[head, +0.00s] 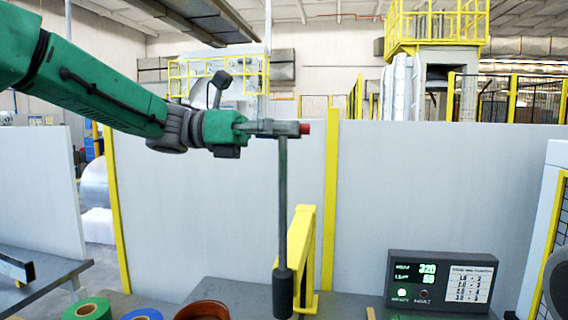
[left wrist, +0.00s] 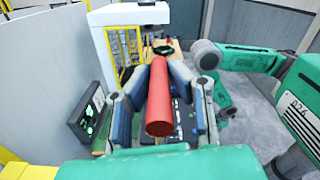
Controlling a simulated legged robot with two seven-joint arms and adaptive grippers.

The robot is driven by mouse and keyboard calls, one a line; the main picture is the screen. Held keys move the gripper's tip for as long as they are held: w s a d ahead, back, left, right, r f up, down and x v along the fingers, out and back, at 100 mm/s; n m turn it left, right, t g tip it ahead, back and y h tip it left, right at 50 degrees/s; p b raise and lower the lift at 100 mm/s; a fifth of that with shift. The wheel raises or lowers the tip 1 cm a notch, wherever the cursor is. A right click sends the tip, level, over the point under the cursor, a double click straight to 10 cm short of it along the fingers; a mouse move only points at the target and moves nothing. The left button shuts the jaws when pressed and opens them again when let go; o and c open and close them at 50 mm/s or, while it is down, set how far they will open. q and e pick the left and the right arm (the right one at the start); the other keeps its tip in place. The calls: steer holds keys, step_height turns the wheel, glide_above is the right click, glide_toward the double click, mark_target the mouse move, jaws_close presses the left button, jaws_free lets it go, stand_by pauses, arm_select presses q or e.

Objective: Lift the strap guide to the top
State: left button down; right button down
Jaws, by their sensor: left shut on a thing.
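In the left wrist view the handle (left wrist: 159,105) lies between the two fingers (left wrist: 160,78). A dark upright rod (head: 283,195) runs down from the gripper to a thick black cylinder (head: 283,293) near the table. I take the handle to be the strap guide's; how it joins the rod is hidden. My right gripper is not clearly in view.
A yellow frame (head: 303,240) stands just behind the rod. A display box (head: 441,280) is at the right. A green roll (head: 87,309), a blue roll (head: 142,315) and a brown ring (head: 203,310) lie at the front left. White panels (head: 430,190) stand behind.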

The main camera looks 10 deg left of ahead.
arm_select(q)
steer(key=shift+r, duration=0.45)
steer(key=c, duration=1.5)
jaws_free()
steer(key=shift+w, duration=0.1)
steer(key=shift+d, duration=0.1)
steer(key=shift+f, duration=0.1)
steer(key=a, duration=1.2)
steer(key=shift+d, duration=0.1)
